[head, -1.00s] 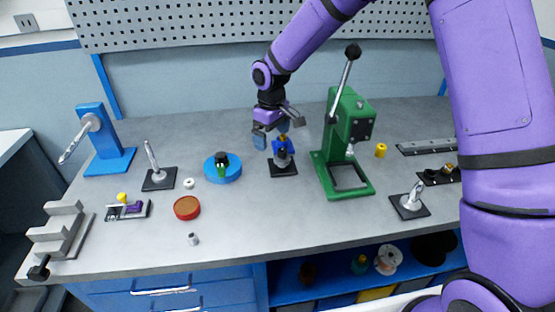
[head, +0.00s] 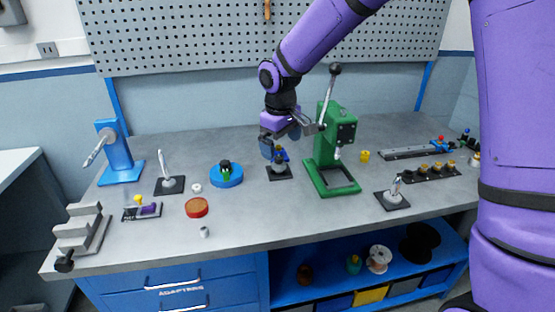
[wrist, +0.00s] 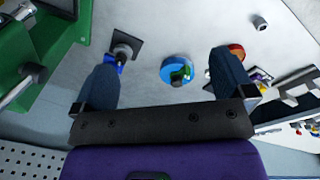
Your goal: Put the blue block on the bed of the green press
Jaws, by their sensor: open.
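A small blue block (head: 283,154) shows at a grey post on a black plate (head: 280,174), in the middle of the bench. My gripper (head: 280,145) is open just above it, and its fingers partly hide it. In the wrist view the blue block (wrist: 110,61) shows beside the left finger, partly covered; I cannot tell exactly how it sits on the post. The gap between the fingers is empty. The green press (head: 325,152) stands just right of the gripper, its lever raised. Its bed (head: 340,190) is a low green frame at the front, with nothing on it.
A blue disc (head: 227,179) with a green-and-black part lies to the left, with a red-brown round dish (head: 196,208) before it. A small post on a black plate (head: 393,201) stands right of the press, and a yellow cylinder (head: 364,156) behind it.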

